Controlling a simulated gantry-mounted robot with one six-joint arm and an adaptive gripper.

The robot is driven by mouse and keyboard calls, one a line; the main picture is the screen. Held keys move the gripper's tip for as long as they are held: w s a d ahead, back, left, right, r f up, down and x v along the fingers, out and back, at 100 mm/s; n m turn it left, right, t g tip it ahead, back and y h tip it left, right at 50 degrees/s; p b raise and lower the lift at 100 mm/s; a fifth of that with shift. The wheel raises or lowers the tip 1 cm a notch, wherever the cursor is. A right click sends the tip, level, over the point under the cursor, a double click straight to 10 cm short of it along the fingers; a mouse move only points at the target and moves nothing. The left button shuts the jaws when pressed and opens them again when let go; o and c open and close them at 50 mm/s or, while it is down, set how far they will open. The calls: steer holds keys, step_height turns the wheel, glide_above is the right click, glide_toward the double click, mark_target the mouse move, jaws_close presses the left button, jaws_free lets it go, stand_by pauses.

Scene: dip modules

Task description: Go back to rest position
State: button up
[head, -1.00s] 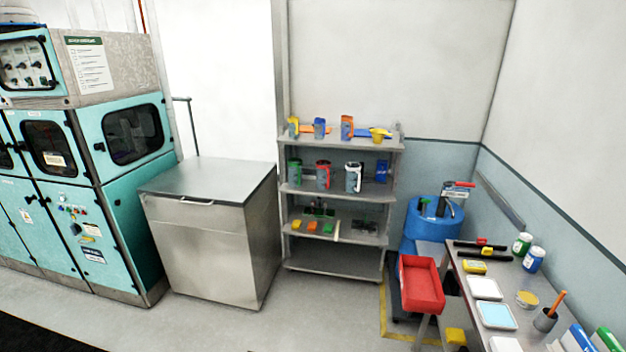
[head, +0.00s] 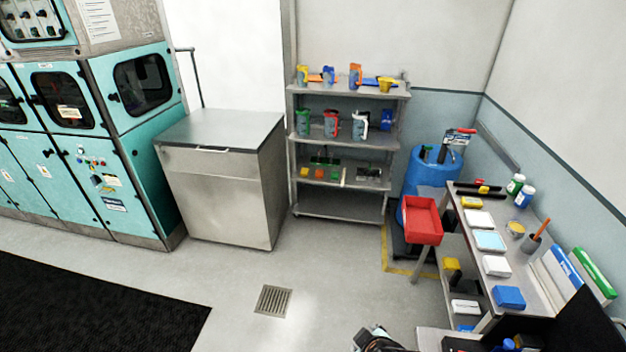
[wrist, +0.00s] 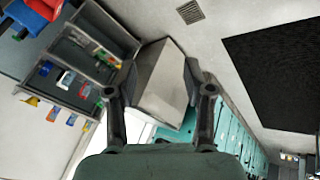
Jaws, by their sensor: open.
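My gripper (wrist: 160,112) shows in the wrist view with its two dark fingers spread wide apart and nothing between them. Beyond the fingers are the metal cabinet (wrist: 165,80) and the shelf rack, with clear air around the gripper. In the head view, a small dark part of my arm (head: 378,340) shows at the bottom edge. The fingers are not clearly visible there.
The grey shelf rack (head: 335,207) holds jugs and small items. The steel cabinet (head: 215,195) stands left of it. A red bin (head: 421,222) hangs by the crowded workbench (head: 478,262) at right. A black mat (head: 85,305) and floor drain (head: 273,300) lie on open floor.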

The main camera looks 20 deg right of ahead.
steer(key=s+a+r+m+t+y, duration=0.1)
steer(key=s+a+r+m+t, duration=0.15)
steer(key=a+r, duration=0.6)
steer(key=s+a+r+m+t+y, duration=0.1)
steer(key=s+a+r+m+t, duration=0.25)
steer(key=a, duration=0.75)
step_height(320, 180, up, 17)
steer(key=w+p, duration=0.1)
steer(key=p, duration=1.4)
steer(key=shift+w, duration=0.25)
steer(key=shift+f, duration=0.1)
